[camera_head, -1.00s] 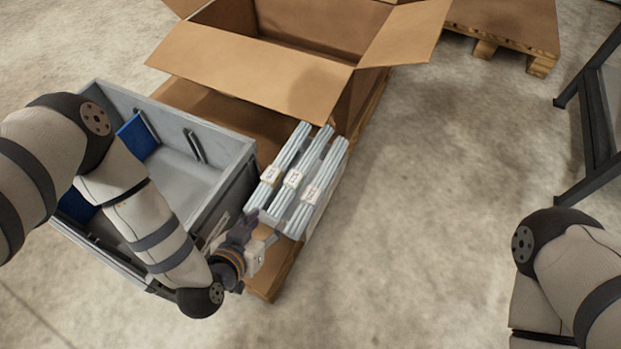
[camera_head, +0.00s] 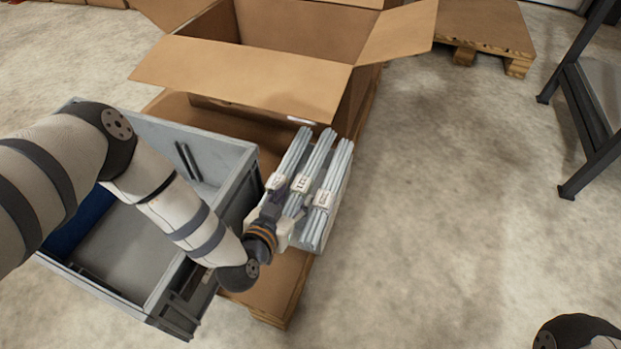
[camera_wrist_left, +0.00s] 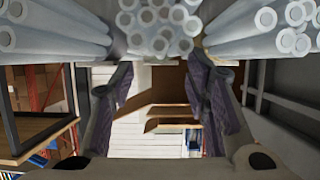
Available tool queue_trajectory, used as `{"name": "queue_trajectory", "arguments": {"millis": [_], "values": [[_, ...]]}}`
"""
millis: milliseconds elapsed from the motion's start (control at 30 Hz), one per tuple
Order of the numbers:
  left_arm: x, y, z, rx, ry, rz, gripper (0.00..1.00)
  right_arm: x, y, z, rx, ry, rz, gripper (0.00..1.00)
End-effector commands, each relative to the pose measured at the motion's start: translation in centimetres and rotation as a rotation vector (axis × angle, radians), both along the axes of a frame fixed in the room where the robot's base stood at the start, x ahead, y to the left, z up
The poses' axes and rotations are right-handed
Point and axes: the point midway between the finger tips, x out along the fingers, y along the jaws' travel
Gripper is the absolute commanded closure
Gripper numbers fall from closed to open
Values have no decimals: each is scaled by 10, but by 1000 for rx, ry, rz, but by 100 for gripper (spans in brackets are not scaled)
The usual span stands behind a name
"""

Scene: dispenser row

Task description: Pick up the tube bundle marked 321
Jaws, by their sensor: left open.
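Three bundles of pale grey tubes lie side by side on a light tray (camera_head: 309,246), each with a white label. They are the left bundle (camera_head: 291,158), the middle bundle (camera_head: 318,153) and the right bundle (camera_head: 336,170). The labels are too small to read surely, so I cannot tell which is 321. My left gripper (camera_head: 283,205) is open at the near ends of the left and middle bundles. In the left wrist view its fingers (camera_wrist_left: 160,85) are spread below the tube ends of the central bundle (camera_wrist_left: 157,22), with a bundle on either side. My right gripper is out of view.
A grey bin (camera_head: 225,150) with a blue part inside stands left, under my left arm. An open cardboard box (camera_head: 240,72) stands behind the bundles on a pallet. Concrete floor to the right is clear; a dark metal frame (camera_head: 585,115) stands at far right.

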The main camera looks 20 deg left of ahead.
Motion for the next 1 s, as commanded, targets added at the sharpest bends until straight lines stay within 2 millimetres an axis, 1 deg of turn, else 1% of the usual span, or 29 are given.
{"name": "queue_trajectory", "arguments": {"millis": [33,100,200,300,467,500,567,600,667,900,1000], "values": [[9,1,-8,0,-1,2,57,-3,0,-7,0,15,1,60],[23,1,-15,-1,1,4,57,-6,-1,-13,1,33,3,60],[38,0,-19,1,0,2,57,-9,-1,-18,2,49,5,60],[44,-1,-19,-1,0,0,57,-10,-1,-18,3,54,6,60],[45,-2,-16,0,-1,0,57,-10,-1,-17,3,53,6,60],[45,-1,-16,0,-1,0,62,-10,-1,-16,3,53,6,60],[45,-1,-16,0,-1,0,75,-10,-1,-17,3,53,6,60],[45,-2,-17,0,-1,0,84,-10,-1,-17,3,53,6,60],[45,-2,-17,0,-1,0,98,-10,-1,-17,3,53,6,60],[45,-2,-16,0,-2,0,99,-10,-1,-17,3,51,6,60],[45,-2,-9,0,-3,0,99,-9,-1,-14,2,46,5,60]]}}
